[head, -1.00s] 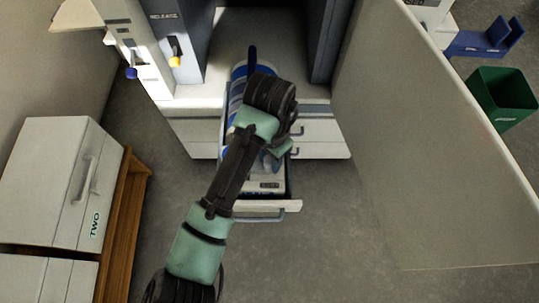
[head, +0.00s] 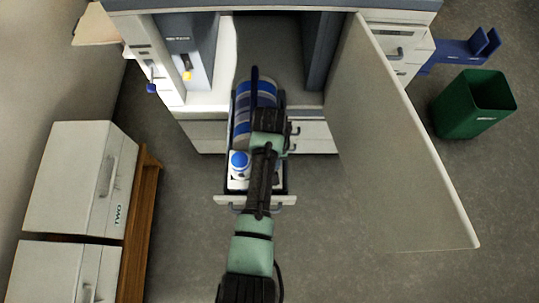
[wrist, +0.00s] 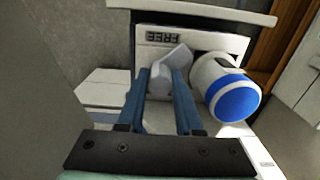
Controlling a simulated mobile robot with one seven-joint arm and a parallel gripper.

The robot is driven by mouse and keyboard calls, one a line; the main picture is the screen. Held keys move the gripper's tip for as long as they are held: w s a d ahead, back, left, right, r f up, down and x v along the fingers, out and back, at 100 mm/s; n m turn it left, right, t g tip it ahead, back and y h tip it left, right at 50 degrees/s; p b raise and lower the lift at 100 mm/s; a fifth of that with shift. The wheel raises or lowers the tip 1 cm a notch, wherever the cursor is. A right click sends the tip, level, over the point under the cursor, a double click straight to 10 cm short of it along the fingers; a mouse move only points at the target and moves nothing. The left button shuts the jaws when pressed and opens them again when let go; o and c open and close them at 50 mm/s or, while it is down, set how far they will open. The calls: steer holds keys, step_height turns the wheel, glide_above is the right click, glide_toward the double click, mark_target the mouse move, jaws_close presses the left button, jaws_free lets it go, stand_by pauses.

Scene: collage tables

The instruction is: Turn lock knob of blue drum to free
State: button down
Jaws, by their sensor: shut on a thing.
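The blue drum (head: 243,120), banded blue and white, lies in a pulled-out drawer. A white cylinder with a blue end cap (head: 239,160) is in the same drawer, in front of the drum. It also shows large at the right of the wrist view (wrist: 236,100). My gripper (wrist: 165,72) has its two blue fingers on either side of a pale grey-white angular lock knob (wrist: 172,66) and is shut on it. An upside-down FREE label (wrist: 163,38) is on the white panel just beyond the knob. In the head view my arm hides the knob and fingertips.
The drawer front (head: 225,201) sticks out from the white cabinet. A large pale panel (head: 390,150) stands to the right, with a green bin (head: 462,115) beyond. White boxes (head: 65,180) rest on a wooden bench at left. Grey floor is open between.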

steer(key=n+p, duration=0.2)
steer(key=n, duration=0.2)
steer(key=shift+w+r+n, duration=0.1)
steer(key=shift+r+n, duration=0.05)
steer(key=shift+n, duration=0.15)
steer(key=n+p, duration=0.1)
steer(key=n, duration=0.3)
steer(key=shift+p, duration=0.35)
steer(key=shift+n, duration=0.3)
steer(key=c, duration=0.6)
jaws_free()
step_height(320, 180, up, 13)
steer(key=p, duration=0.3)
